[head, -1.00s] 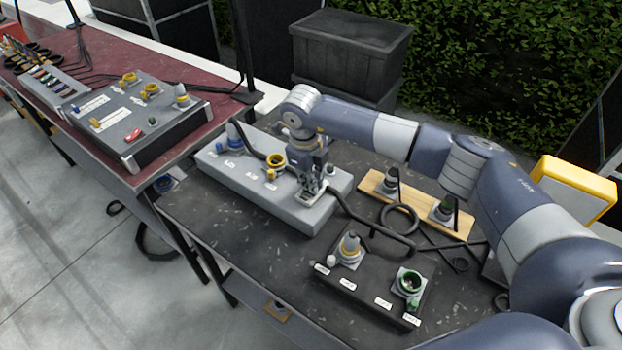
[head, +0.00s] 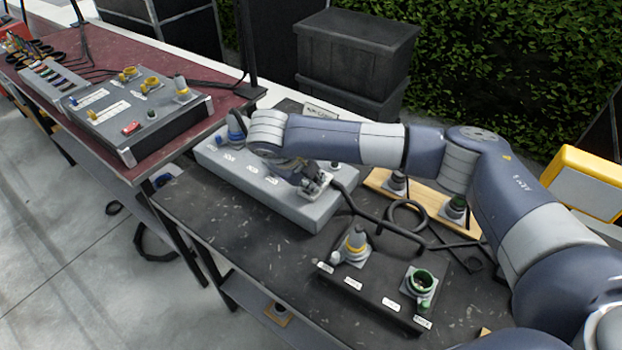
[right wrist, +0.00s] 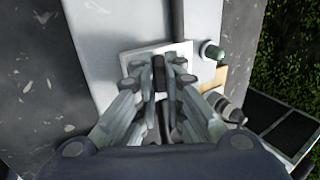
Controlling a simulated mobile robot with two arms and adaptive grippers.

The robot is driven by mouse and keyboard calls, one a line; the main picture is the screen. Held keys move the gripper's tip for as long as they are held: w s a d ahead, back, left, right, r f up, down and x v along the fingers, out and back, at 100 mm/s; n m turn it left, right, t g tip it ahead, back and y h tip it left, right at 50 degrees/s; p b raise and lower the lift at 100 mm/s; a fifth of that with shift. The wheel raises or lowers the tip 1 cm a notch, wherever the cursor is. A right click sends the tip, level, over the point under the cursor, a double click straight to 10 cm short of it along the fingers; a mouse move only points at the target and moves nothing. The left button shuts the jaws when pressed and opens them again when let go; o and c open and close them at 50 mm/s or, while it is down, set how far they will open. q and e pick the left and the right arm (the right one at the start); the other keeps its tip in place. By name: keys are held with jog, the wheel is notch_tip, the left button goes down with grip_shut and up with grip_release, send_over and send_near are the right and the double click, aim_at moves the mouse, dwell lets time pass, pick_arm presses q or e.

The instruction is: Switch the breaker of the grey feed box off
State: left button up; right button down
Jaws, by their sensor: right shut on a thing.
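The grey feed box (head: 322,207) is a long light-grey box on the dark table. It also fills the upper middle of the right wrist view (right wrist: 95,30). My right gripper (head: 318,186) is at the box's right end, tilted, with my wrist to its left. In the right wrist view its fingers (right wrist: 159,76) are shut on the dark breaker lever (right wrist: 158,64), which stands on a pale plate (right wrist: 127,62) on the box. The gripper hides the lever's lower part and any position marks. My left gripper is not in view.
A blue connector (head: 236,128) is at the box's left end. A black box (head: 375,290) with yellow and green sockets stands in front. A wooden board (head: 418,200) with connectors and looped black cable lie right. A dark grey panel box (head: 165,137) is on the red table.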

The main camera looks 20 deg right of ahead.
jog(key=c, duration=1.7)
grip_release()
jog(key=v, duration=0.8)
jog(key=shift+r, duration=0.1)
